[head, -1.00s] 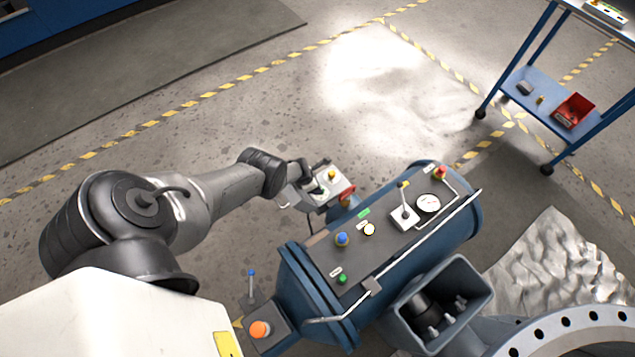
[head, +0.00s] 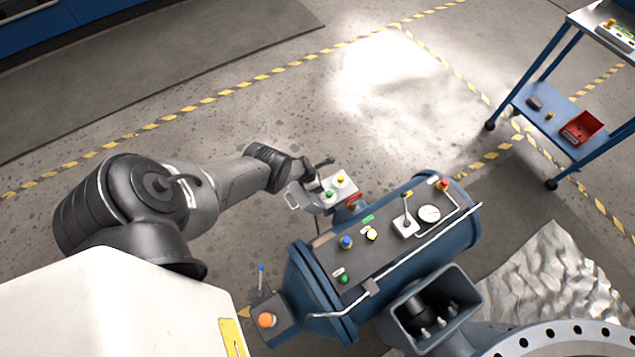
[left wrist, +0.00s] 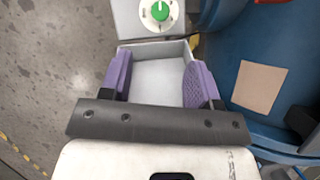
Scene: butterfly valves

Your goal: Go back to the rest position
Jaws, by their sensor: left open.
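My left arm comes in from the left in the head view. Its gripper (head: 308,183) is beside the small grey control box (head: 341,188) with green and yellow controls. In the left wrist view the two purple fingers (left wrist: 158,76) are open and spread apart. A pale grey open-topped, tray-like part (left wrist: 158,83) lies between and beyond them; I cannot tell whether they touch it. A green knob (left wrist: 159,11) on a white dial is just past it. My right gripper is in neither view.
The blue valve body (head: 455,235) with its button panel (head: 385,235) stands right of the gripper. A blue cart (head: 545,125) with a red bin (head: 582,128) is at the upper right. Open concrete floor (head: 235,125) lies behind the arm.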

